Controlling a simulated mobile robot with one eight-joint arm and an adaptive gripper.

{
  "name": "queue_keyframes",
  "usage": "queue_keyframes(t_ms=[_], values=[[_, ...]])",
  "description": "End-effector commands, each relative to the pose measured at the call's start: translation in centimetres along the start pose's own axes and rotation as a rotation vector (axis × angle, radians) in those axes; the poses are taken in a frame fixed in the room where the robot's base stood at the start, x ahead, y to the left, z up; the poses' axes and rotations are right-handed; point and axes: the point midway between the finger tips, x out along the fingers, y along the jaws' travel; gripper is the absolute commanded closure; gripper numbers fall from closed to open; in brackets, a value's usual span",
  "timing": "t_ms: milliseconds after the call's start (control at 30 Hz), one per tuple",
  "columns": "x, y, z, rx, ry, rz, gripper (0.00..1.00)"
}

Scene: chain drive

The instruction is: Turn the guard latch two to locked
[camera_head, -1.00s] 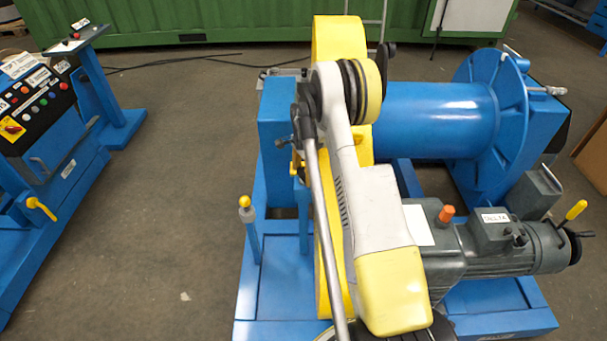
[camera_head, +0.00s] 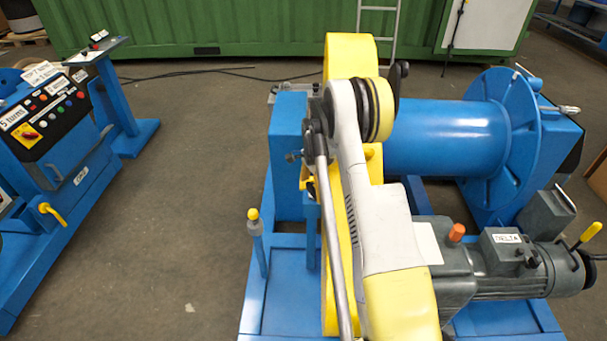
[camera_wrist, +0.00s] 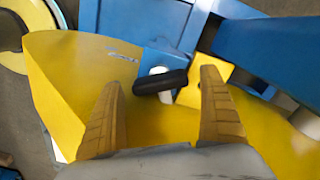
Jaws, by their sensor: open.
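In the wrist view, a latch with a black handle (camera_wrist: 160,82) on a pale pivot sits against a blue block (camera_wrist: 165,61). It lies beside the yellow guard (camera_wrist: 65,75); I cannot read which latch it is or any locked mark. My gripper (camera_wrist: 161,78) is open, with one finger on each side of the handle and gaps between. I cannot judge the depth between fingertips and handle. In the head view, the yellow guard (camera_head: 350,52) stands upright on the blue machine, partly behind my arm. My gripper is hidden there.
A blue drum (camera_head: 435,135) and a grey motor (camera_head: 510,275) are right of my arm. A post with a yellow knob (camera_head: 254,225) stands at left. A control console (camera_head: 45,125) is far left. Bare floor (camera_head: 200,190) lies between the console and machine.

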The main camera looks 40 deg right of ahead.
Motion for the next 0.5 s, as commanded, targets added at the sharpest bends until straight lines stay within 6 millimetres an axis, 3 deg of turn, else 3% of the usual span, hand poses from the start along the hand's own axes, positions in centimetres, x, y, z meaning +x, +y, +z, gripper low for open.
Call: queue_keyframes(t_ms=[367, 500], values=[[0.0, 0.0, 0.0, 0.497, 0.0, 0.0, 0.1], [-3.8, 0.0, 0.0, 0.497, 0.0, 0.0, 0.1]])
